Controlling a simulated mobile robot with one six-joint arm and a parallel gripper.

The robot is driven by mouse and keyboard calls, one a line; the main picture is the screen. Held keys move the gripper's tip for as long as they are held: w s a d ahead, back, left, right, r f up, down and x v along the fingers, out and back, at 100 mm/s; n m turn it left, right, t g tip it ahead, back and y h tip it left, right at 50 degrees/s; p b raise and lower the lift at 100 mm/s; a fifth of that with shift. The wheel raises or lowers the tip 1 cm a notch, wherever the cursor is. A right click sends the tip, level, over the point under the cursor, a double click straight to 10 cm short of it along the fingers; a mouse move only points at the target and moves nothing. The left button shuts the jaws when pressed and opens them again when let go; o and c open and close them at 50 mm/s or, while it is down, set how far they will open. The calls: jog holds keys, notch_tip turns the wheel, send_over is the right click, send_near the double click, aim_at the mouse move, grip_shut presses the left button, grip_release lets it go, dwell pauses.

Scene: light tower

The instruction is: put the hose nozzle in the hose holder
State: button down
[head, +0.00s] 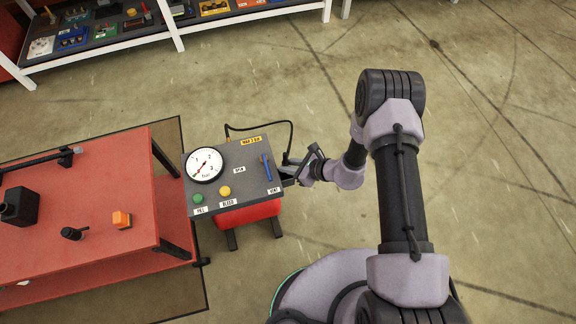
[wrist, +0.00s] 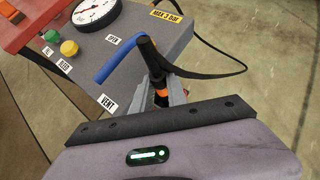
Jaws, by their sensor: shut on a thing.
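The hose nozzle (wrist: 149,54) is a dark cylinder with an orange ring near its lower end. A black hose runs from it to the right and loops back toward the control box (head: 233,176). My gripper (wrist: 160,88) is shut on the nozzle, with its grey fingers on either side of it. In the head view my gripper (head: 291,168) is at the right edge of the box, beside the blue lever (head: 266,167). The nozzle is mostly hidden by the gripper there. I cannot make out the hose holder in either view.
The box carries a pressure gauge (head: 204,165), a green button (head: 198,198) and a yellow button (head: 225,191). A red table (head: 70,220) with small parts stands at left. A shelf (head: 120,40) with several devices is at the back. The floor at right is free.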

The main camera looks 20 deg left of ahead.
jog(key=shift+f, duration=0.2)
jog(key=c, duration=1.6)
grip_release()
